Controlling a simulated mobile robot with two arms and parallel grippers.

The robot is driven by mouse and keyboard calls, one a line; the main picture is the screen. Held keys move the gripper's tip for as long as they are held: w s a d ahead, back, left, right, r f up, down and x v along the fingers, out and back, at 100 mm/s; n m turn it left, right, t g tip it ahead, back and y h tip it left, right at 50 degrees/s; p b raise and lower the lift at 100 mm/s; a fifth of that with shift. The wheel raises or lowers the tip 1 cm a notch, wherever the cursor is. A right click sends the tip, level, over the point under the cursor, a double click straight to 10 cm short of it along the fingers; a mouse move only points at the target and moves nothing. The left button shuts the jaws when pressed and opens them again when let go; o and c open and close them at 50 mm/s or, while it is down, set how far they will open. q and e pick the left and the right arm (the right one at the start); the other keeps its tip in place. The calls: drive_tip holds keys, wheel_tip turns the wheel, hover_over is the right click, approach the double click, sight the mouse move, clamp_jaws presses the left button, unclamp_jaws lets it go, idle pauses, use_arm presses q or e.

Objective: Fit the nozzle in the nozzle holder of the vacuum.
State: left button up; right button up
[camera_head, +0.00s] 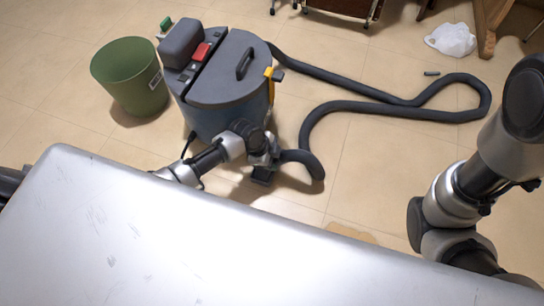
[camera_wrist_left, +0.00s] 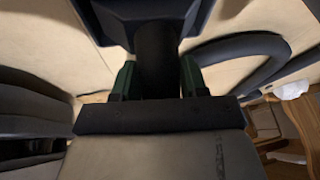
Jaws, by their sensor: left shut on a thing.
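The vacuum (camera_head: 222,75) is a blue-grey canister with a grey lid, a black handle and a red switch, standing on the floor. My left gripper (camera_head: 262,160) is low, in front of its near right side. The green fingers of my left gripper (camera_wrist_left: 157,78) are shut on the dark neck of the nozzle (camera_wrist_left: 150,116), whose wide flat black head lies across the wrist view. In the head view, the nozzle (camera_head: 263,178) shows as a small dark piece below the gripper. I cannot make out the nozzle holder. My right gripper is out of view.
A dark hose (camera_head: 395,108) loops across the floor right of the vacuum and curves back near my left gripper. A green bin (camera_head: 130,78) stands left of the vacuum. A white bag (camera_head: 451,40) lies at the back right. My pale top surface fills the foreground.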

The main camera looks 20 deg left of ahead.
use_arm(q)
drive_tip(key=shift+f, duration=0.3)
drive_tip(key=o, duration=1.5)
